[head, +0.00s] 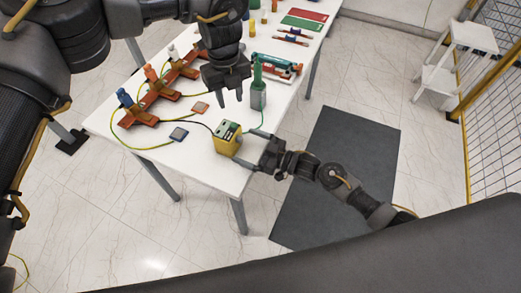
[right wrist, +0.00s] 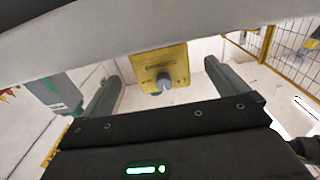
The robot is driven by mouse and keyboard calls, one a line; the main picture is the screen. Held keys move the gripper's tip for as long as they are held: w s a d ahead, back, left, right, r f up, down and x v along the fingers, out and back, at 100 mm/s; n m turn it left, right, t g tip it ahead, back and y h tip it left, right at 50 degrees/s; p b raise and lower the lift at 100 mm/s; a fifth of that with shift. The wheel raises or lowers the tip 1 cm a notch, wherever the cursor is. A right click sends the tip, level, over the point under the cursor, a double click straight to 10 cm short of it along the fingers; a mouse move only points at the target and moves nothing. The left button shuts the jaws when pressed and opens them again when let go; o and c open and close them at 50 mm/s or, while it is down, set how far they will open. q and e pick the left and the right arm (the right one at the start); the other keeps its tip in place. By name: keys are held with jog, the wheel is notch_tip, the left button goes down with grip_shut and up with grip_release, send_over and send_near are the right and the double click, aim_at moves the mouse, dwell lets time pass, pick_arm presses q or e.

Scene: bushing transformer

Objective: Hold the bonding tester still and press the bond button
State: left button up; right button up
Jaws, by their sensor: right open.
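My left gripper (head: 231,102) is open and empty, pointing down above and behind the tester. The bond button cannot be made out.
A grey-green device (head: 258,97) with a green top stands behind the tester. The table edge (right wrist: 100,48) crosses the right wrist view. A dark mat (head: 340,180) lies on the floor.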

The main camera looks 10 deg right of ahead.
aim_at(233, 141)
jog(key=shift+x, duration=3.05)
jog(key=c, duration=1.4)
pick_arm(q)
grip_shut()
jog(key=shift+f, duration=0.1)
